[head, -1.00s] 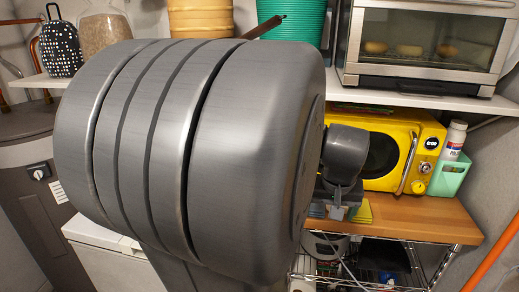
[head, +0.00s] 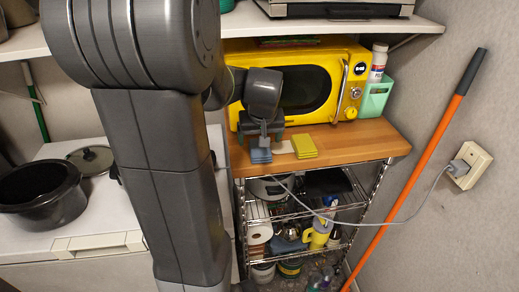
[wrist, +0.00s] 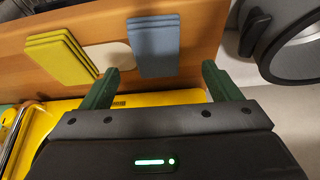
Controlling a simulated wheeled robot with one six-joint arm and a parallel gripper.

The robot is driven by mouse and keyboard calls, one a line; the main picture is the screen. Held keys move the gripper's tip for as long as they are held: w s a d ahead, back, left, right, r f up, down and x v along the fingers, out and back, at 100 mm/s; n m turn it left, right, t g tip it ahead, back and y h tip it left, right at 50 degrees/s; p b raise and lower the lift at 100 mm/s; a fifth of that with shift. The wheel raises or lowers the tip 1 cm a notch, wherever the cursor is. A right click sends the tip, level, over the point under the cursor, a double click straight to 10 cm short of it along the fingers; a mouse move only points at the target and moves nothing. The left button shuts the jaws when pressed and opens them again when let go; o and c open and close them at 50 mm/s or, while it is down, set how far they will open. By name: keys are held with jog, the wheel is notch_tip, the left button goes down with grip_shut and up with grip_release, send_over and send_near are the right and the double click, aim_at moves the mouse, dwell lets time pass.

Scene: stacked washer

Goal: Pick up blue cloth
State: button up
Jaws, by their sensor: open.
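The blue cloth (head: 260,155) is a small folded stack near the front left of the wooden shelf top. In the wrist view, the blue cloth (wrist: 153,47) lies flat just beyond my fingertips, nearer the right finger. My gripper (head: 265,138) is just behind and above the cloth in the head view. In the wrist view, the dark green fingers of my gripper (wrist: 160,82) are wide apart with nothing between them. A beige cloth (head: 283,147) and a folded yellow cloth (head: 304,147) lie beside the blue one.
A yellow microwave (head: 330,75) stands close behind the cloths. A green holder with a bottle (head: 375,97) is at its right. Wire shelves (head: 290,212) below hold several items. An orange-handled pole (head: 417,165) leans at the right. The wooden top (head: 365,138) is clear at the right.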

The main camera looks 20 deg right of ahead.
jog(key=shift+d+p+x, duration=0.1)
jog(key=shift+p+x, duration=0.25)
jog(key=shift+x, duration=0.95)
jog(key=shift+d+p+x, duration=0.15)
jog(key=shift+p+x, duration=0.15)
jog(key=shift+x, duration=1)
jog(key=shift+s, duration=0.15)
jog(key=c, duration=1)
jog(key=shift+c, duration=0.2)
notch_tip(320, 180, up, 10)
jog(key=b, duration=0.1)
jog(key=o, duration=0.4)
jog(key=c, duration=0.3)
jog(key=shift+c, duration=0.2)
